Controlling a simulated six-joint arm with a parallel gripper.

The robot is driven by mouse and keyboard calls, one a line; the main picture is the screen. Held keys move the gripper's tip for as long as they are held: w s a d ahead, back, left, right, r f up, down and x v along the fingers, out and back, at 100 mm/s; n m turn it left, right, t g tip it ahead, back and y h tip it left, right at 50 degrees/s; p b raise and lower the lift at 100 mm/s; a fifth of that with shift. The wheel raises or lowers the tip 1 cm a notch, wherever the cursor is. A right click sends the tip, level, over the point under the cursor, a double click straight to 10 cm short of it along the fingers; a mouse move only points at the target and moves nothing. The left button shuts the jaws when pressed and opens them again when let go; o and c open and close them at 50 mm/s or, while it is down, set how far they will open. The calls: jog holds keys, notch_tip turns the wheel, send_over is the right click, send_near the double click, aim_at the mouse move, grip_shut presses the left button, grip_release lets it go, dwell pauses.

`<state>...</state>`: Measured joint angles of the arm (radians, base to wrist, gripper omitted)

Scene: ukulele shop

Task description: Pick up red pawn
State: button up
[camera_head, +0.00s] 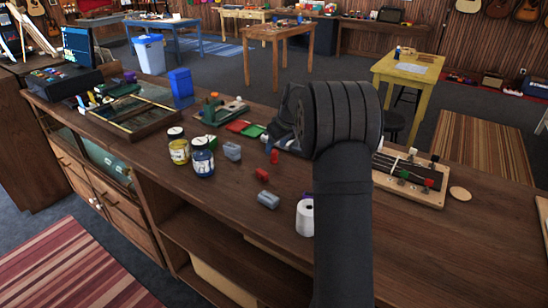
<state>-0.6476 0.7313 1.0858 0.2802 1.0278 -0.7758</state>
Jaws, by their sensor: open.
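A small upright red piece, which looks like the red pawn (274,157), stands on the brown wooden counter (235,225), left of my arm. It is too small to make out its shape fully. My gripper (284,138) is partly hidden behind my thick dark wrist. Its visible dark part is above the counter, just beyond and to the right of the red piece. It is open, and I see nothing held in it. The fingertips are not clear.
A red block (262,174), grey blocks (268,199) (232,152) and a white spool (305,217) lie nearby. Yellow (179,150) and blue (203,162) jars stand left. Red (237,126) and green (252,131) trays lie behind. A wooden board with pegs (410,180) lies right of my arm.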

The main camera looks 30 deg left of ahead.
aim_at(275, 152)
jog(key=x, duration=0.5)
jog(key=shift+w+f, duration=0.3)
jog(key=c, duration=1)
